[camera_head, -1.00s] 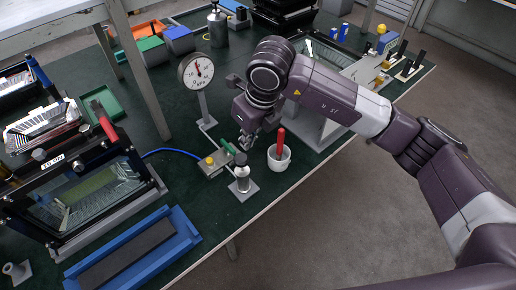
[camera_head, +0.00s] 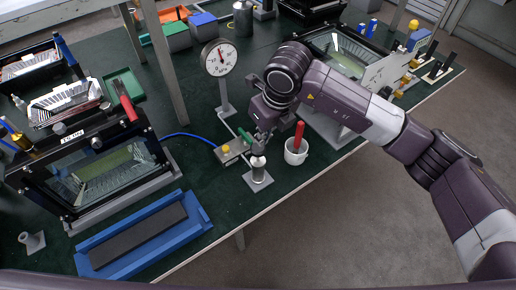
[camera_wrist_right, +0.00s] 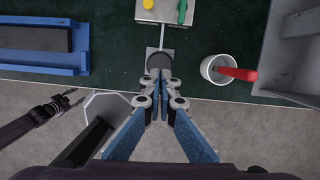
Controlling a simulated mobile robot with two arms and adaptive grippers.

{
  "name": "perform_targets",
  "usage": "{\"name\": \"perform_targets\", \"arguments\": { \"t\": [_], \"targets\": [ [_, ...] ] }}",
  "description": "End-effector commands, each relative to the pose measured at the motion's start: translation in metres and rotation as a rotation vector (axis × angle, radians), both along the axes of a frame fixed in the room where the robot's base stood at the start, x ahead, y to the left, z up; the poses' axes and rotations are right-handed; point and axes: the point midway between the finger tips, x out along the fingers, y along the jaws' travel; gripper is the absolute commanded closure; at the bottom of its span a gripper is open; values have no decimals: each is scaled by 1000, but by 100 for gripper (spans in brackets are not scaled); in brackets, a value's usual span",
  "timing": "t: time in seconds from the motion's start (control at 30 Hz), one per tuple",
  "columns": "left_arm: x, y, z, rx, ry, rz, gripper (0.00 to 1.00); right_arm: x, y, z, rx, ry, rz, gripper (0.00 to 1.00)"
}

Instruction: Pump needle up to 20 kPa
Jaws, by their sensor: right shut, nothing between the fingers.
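The pressure gauge (camera_head: 218,57) has a round white dial on a grey post; its needle points nearly straight up, and its figures are too small to read surely. A small hand pump (camera_head: 258,174) stands upright on a grey plate in front of the valve block (camera_head: 229,152), which has a yellow knob and a green lever. My right gripper (camera_head: 261,143) is shut and empty, pointing down at the pump's top. In the right wrist view its fingertips (camera_wrist_right: 161,84) meet by the pump's dark round top (camera_wrist_right: 159,62); I cannot tell whether they touch. My left gripper (camera_wrist_right: 68,101) shows at the left there, beyond the table edge.
A white cup (camera_head: 296,151) with a red-handled tool stands just right of the pump. A blue hose (camera_head: 190,136) runs left to the framed glass housing (camera_head: 95,175). A blue tray (camera_head: 143,240) lies at the front left. Dark green mat is bare between them.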

Motion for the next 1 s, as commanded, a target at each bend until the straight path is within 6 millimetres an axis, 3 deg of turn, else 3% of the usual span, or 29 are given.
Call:
{"name": "perform_targets", "arguments": {
  "t": [0.03, 0.2, 0.67, 1.0],
  "targets": [
    [0, 0, -6, 0, 0, 0, 60, 1, 1, -10, -1, 2, 0, 100],
    [0, 0, -13, 0, 0, 0, 60, 4, 4, -25, 0, 1, 0, 100],
    [1, 0, -15, 0, -1, 0, 60, 5, 5, -29, 0, 0, 0, 100],
    [1, 0, -51, 1, -2, 0, 60, 5, 4, -68, -1, 0, 0, 100]
  ]
}}
